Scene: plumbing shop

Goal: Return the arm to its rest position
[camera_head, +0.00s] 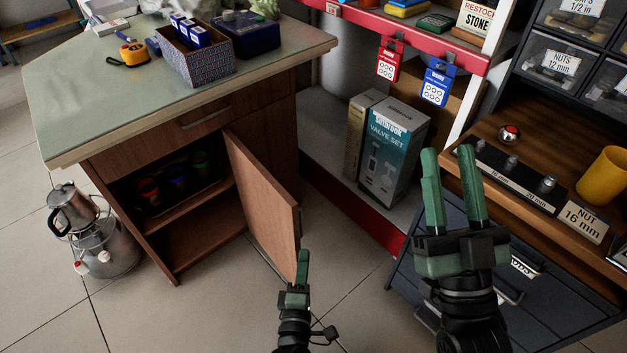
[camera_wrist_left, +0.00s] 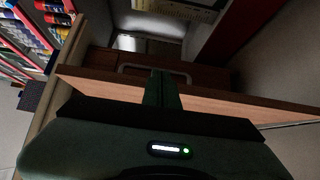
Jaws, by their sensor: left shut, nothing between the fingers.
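My left gripper (camera_head: 302,268) is shut and empty in the head view, low in the middle, right by the lower outer edge of the open cabinet door (camera_head: 262,195). I cannot tell whether it touches the door. In the left wrist view its shut fingers (camera_wrist_left: 161,90) point toward the wooden door (camera_wrist_left: 215,98), which spans the picture. My right gripper (camera_head: 450,190) is at the right, its two green fingers apart with nothing between them, in front of the dark drawer unit (camera_head: 450,270).
The wooden cabinet (camera_head: 190,130) stands open at the left, with several cups inside. A valve set box (camera_head: 390,150) stands on the low shelf behind. A yellow mug (camera_head: 602,176) is on the right bench. Floor at lower left is clear.

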